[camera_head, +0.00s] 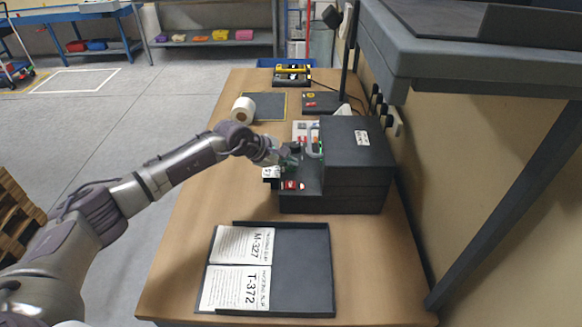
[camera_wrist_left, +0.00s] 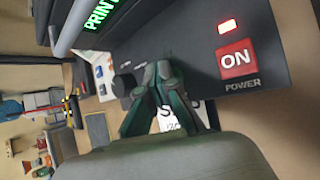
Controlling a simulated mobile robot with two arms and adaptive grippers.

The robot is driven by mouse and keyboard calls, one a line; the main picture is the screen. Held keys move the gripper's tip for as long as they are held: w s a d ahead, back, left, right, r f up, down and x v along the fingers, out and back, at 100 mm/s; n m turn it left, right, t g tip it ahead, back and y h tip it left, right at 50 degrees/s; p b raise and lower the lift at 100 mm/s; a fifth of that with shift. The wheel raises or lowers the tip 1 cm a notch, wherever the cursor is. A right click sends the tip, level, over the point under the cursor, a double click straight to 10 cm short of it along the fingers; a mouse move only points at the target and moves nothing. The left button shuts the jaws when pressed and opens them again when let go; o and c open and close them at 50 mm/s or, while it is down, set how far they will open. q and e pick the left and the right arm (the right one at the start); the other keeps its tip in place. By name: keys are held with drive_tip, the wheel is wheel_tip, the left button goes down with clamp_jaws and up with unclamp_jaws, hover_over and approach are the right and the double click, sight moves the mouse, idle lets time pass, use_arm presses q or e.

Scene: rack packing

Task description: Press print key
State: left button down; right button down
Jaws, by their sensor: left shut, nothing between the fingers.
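The printer (camera_head: 355,150) is a dark box on the wooden bench, with a lower front deck. In the left wrist view its black panel (camera_wrist_left: 210,45) carries a red ON key (camera_wrist_left: 236,60) marked POWER and a green lit display (camera_wrist_left: 101,14) whose readable letters are "PRIN". No key marked as the print key can be made out. My left gripper (camera_head: 291,152) is over the front deck, its green fingers shut and empty; the fingertips show close to the panel in the left wrist view (camera_wrist_left: 164,72). Contact cannot be told. A white printed label (camera_head: 271,173) is at the printer's front edge, partly behind the fingers.
A dark tray (camera_head: 304,270) with two white sheets, M-327 and T-372, lies on the near bench (camera_head: 180,235). A white roll (camera_head: 243,110) and a dark mat (camera_head: 268,105) lie beyond my arm. A grey overhead shelf (camera_head: 470,65) hangs at the right.

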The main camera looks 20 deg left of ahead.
sight(289, 169)
use_arm(q)
drive_tip(key=shift+r, duration=0.7)
drive_tip(key=shift+r+p, duration=1.45)
drive_tip(key=shift+r, duration=1.1)
drive_tip(key=shift+f, duration=0.15)
